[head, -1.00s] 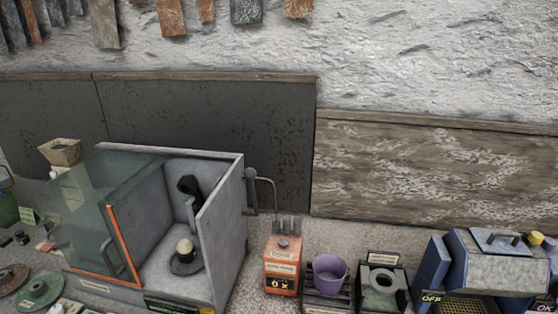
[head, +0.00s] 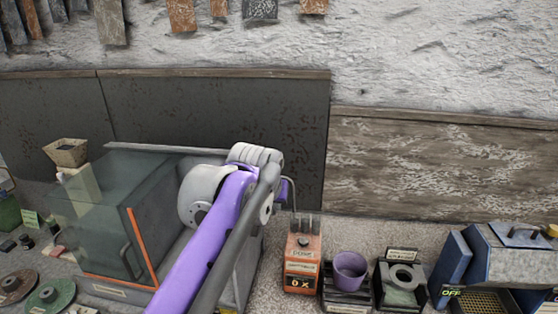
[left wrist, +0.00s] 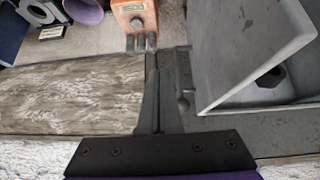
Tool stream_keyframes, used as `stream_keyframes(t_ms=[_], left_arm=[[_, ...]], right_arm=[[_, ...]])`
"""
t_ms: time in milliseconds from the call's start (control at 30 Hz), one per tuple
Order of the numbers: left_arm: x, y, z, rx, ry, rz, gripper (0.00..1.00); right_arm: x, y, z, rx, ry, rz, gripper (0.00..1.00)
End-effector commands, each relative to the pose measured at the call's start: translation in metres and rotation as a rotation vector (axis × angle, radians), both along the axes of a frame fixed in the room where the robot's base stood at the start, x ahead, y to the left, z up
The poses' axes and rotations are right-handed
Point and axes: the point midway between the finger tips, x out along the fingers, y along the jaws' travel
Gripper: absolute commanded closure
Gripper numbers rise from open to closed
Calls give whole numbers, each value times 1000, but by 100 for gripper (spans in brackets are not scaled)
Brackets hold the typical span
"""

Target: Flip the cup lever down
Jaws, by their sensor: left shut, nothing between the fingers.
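In the left wrist view the lever (left wrist: 170,48) is a thin rod in front of the fingertips. My left gripper (left wrist: 152,75) is shut and empty, close to the lever; I cannot tell whether they touch. My right gripper is not in view.
An orange box (head: 302,262) with several prongs stands right of the cabinet. A purple cup (head: 350,269), a holder with a ring (head: 402,278) and a blue-grey machine (head: 505,260) follow to the right. The cabinet's glass side (head: 95,210) is at left.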

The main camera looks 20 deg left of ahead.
Motion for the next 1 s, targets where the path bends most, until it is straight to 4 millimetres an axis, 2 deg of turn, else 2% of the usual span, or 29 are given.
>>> stream_keyframes(t_ms=[33,200,400,600,1000], left_arm=[[18,8,18,-1,-9,22,100],[66,33,69,-6,-45,87,100],[100,56,103,-10,-80,145,100],[113,67,115,-13,-98,173,100],[115,69,117,-14,-100,176,100]], right_arm=[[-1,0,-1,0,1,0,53],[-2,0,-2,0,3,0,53],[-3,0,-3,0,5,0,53],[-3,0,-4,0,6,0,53],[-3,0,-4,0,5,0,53]])
